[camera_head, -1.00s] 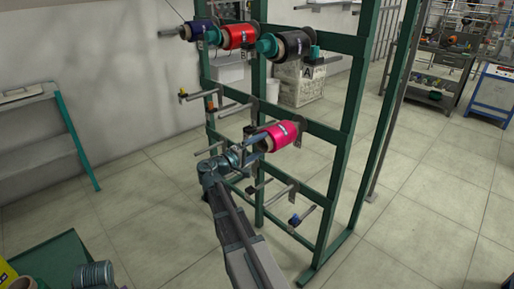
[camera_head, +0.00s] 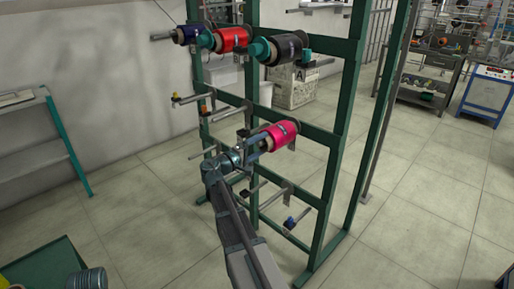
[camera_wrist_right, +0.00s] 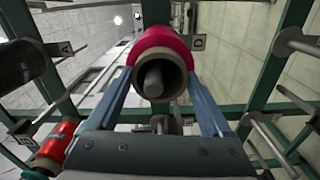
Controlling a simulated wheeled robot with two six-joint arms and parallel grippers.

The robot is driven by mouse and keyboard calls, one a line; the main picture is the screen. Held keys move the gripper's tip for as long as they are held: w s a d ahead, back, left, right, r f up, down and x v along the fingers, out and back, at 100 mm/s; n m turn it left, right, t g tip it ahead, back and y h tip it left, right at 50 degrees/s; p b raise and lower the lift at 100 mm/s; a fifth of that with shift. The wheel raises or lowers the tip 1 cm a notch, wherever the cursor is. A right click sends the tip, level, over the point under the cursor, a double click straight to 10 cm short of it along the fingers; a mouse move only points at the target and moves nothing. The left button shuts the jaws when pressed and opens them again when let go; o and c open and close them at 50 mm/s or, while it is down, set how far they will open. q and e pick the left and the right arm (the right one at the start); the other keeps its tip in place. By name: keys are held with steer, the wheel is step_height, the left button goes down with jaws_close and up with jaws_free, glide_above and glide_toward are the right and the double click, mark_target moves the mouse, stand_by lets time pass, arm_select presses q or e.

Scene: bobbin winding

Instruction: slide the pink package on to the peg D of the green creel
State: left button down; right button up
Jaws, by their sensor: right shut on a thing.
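The pink package (camera_head: 282,138) is at the middle level of the green creel (camera_head: 339,130), lying roughly level. My right gripper (camera_head: 262,144) is shut on it from the near end. In the right wrist view the two blue-grey fingers flank the pink package (camera_wrist_right: 163,40). A grey rod end, peg D (camera_wrist_right: 153,78), shows inside its hollow tube, so the package is around the peg. The D label (camera_wrist_right: 199,42) is on the creel just beyond. How far the package is from the peg's base is hidden. My left gripper is not in view.
Open floor lies right of the creel.

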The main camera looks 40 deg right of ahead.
steer(key=shift+f+b, duration=0.45)
steer(key=shift+b, duration=0.05)
stand_by(0.4)
stand_by(0.4)
steer(key=o, duration=1.5)
steer(key=a, duration=0.9)
steer(key=s+a, duration=0.1)
steer(key=a, duration=0.3)
steer(key=shift+s+a, duration=0.1)
steer(key=shift+a, duration=0.3)
steer(key=s+a+n+y+p, duration=0.1)
steer(key=s+a+y+p, duration=0.4)
steer(key=a+p, duration=0.3)
steer(key=s+a+r+n+g+y+p, duration=0.1)
steer(key=s+a+y+p, duration=0.5)
steer(key=a, duration=1.1)
steer(key=s+a+n+y+p, duration=0.2)
steer(key=s+a+y+p, duration=0.3)
steer(key=a+p, duration=0.4)
steer(key=shift+s+a+r+g+y+p, duration=0.1)
steer(key=shift+a+g+y, duration=0.05)
steer(key=shift+a, duration=0.55)
steer(key=shift+s+a+r+g+y+p, duration=0.1)
steer(key=shift+s+a+r+p, duration=0.05)
steer(key=shift+a, duration=0.5)
steer(key=shift+s+a+r+g+y+p, duration=0.1)
steer(key=shift+a+g+y, duration=0.05)
steer(key=shift+a, duration=0.55)
